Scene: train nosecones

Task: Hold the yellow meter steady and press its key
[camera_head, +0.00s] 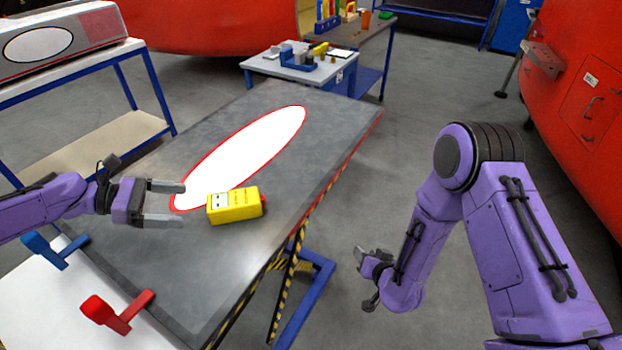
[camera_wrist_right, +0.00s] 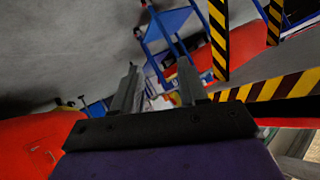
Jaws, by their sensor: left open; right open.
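The yellow meter (camera_head: 235,205) lies on the grey table top (camera_head: 255,115), partly over the lower end of the white oval with a red outline. It has a white display face at its left end and a red part, perhaps the key (camera_head: 263,199), at its right end. My left gripper (camera_head: 180,203) is open just left of the meter, with its fingers pointing at it and apart from it. My right gripper (camera_head: 364,277) is beyond the table's right edge, away from the meter. In the right wrist view its fingers (camera_wrist_right: 158,88) are apart with nothing between them.
A blue clamp-like tool (camera_head: 55,250) and a red one (camera_head: 117,312) are at the table's near left, by a white surface. A small bench with tools (camera_head: 300,65) stands at the far end. Large red bodies stand at the back and right. The table right of the meter is clear.

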